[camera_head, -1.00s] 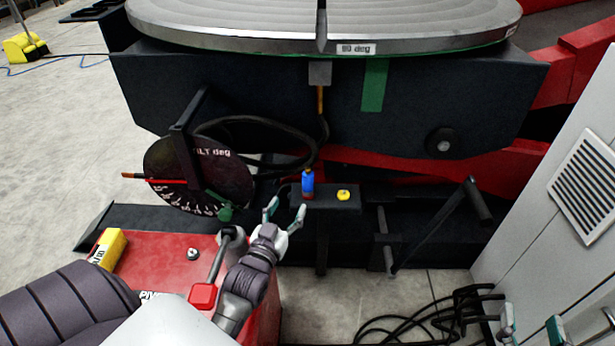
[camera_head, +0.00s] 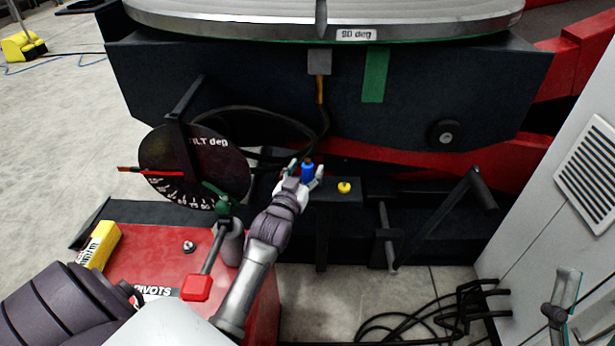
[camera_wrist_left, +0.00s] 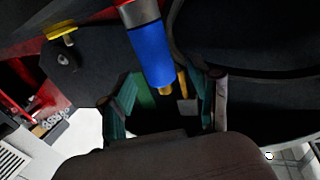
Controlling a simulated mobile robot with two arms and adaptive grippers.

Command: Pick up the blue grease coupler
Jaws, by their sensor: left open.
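The blue grease coupler (camera_head: 308,173) stands upright on a small dark shelf (camera_head: 335,197) below the tilting table. My left gripper (camera_head: 304,178) is open around it, with a fingertip showing on either side. In the left wrist view the coupler (camera_wrist_left: 150,52) has a blue body, a grey end and a brass tip. There it lies between the spread green-padded fingers of the left gripper (camera_wrist_left: 163,98), with gaps visible on both sides. Part of my right gripper (camera_head: 565,290) shows at the lower right edge; its opening is unclear.
A yellow knob-like piece (camera_head: 344,187) sits on the shelf right of the coupler. A tilt dial (camera_head: 196,165) and a green-and-red lever (camera_head: 211,250) are to the left. A crank handle (camera_head: 480,192) and grey cabinet (camera_head: 560,230) are to the right. Black cables lie on the floor.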

